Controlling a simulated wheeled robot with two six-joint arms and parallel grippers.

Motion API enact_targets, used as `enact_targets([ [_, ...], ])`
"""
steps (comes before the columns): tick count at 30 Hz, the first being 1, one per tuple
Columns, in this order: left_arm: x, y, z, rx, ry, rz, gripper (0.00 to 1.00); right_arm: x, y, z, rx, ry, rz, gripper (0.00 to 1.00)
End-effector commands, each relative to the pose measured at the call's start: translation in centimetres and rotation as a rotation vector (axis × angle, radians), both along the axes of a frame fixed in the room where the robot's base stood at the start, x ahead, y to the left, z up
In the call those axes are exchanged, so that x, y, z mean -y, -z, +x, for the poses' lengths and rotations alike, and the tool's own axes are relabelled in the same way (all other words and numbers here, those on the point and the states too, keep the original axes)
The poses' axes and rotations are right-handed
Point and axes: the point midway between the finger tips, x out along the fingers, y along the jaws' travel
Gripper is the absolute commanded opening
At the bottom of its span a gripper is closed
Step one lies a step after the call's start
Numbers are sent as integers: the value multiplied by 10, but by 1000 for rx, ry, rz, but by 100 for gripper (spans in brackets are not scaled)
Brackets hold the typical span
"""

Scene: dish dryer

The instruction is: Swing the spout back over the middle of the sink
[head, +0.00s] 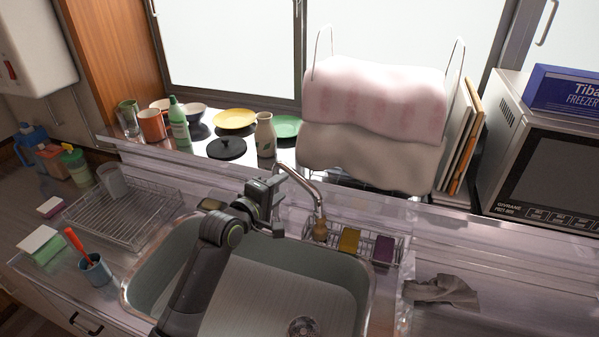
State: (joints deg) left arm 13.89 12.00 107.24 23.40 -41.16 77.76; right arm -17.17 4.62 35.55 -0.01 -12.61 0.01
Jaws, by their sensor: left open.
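The metal spout (303,181) rises behind the sink, right of its middle, and arches up and to the left. Its far end is beside or behind my left gripper, so I cannot tell exactly where the tip points. The sink (333,277) is a grey-green basin with a drain at the lower right. My left gripper (279,226) is open at the sink's back edge, close to the spout's left end. I cannot tell whether it touches the spout. My left arm crosses the sink from the front. My right gripper is not in view.
A wire caddy with a yellow sponge (349,241) and a purple sponge (384,249) stands right of the spout base. A wire dish rack (125,210) is left of the sink. A grey cloth (442,292) lies at right. Dishes and a vase (265,136) line the back shelf.

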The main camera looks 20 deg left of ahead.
Motion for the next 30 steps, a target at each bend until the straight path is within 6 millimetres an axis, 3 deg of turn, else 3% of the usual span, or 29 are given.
enact_targets([
  [18, 21, 15, 81, -1, 0, 1, 42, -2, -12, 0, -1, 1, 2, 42],
  [30, 24, 19, 95, 0, 0, 1, 42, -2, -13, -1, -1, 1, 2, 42],
])
